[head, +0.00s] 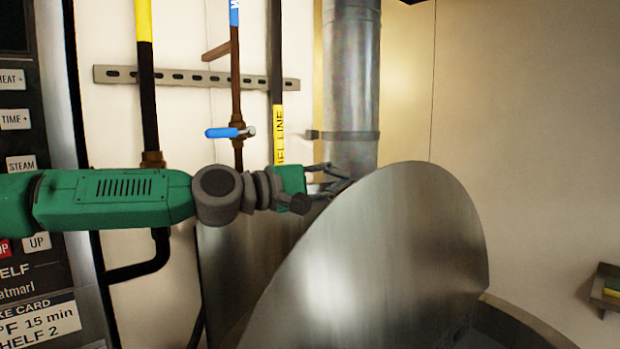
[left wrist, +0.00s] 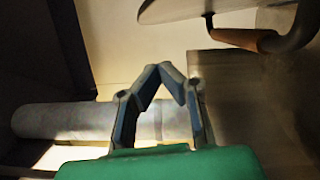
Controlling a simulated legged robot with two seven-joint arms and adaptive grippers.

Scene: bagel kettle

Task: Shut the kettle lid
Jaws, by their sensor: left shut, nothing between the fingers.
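The kettle lid (head: 400,260) is a large, round, brushed-steel disc. It stands steeply raised in the middle of the head view. Part of the kettle's rim (head: 520,325) shows below it at the lower right. My left gripper (head: 340,182) is at the lid's upper left edge, in front of the steel duct. In the left wrist view its fingers (left wrist: 164,74) meet at the tips, shut and empty. I cannot tell whether they touch the lid. My right gripper is not in view.
A vertical steel duct (head: 351,90) rises behind the lid. Pipes with a blue valve handle (head: 222,132) run down the wall at left. A control panel (head: 30,200) stands at far left. A small shelf (head: 605,290) is at far right. The wall area right of the lid is clear.

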